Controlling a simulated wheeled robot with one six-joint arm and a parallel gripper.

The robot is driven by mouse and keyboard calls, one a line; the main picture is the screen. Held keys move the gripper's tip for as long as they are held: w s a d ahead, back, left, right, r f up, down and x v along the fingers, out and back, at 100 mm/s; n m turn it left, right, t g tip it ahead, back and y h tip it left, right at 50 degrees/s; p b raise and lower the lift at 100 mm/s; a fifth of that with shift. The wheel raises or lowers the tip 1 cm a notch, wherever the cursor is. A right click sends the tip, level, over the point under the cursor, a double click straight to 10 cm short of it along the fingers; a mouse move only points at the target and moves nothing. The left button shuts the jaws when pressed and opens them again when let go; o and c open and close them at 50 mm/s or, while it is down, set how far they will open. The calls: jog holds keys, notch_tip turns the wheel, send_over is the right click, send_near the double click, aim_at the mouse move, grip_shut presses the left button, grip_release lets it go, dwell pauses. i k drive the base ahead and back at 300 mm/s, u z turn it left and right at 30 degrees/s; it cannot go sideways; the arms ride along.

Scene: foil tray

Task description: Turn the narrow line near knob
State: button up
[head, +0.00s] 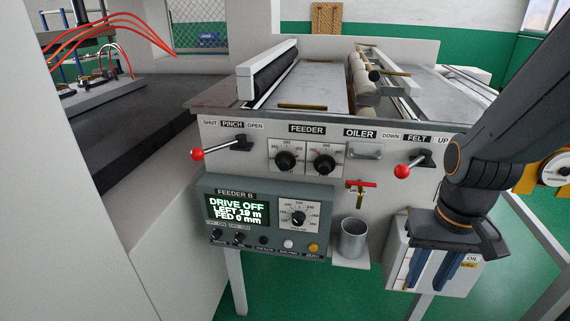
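The white machine front has two black round knobs under the FEEDER label, a left knob (286,161) and a right knob (323,163), each on a pale dial plate. A third black knob (299,218) sits on a dial on the grey FEEDER B box below. The lines and small print on the dials are too small to read, so I cannot tell which is the narrow line near knob. My gripper (423,286) hangs at the lower right, pointing down, with its two blue fingers apart and nothing visible between them. It is well right of all three knobs, touching none.
Red-balled levers stick out at PINCH (198,153) and FELT (402,171). A red-handled tap (361,185) stands above a metal cup (353,238). A white oil box (460,275) is behind my gripper. The display (237,212) reads DRIVE OFF.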

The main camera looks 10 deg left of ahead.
aim_at(285, 160)
jog(key=k, duration=0.5)
jog(key=z, duration=1)
jog(key=i, duration=0.7)
jog(key=u, duration=1.65)
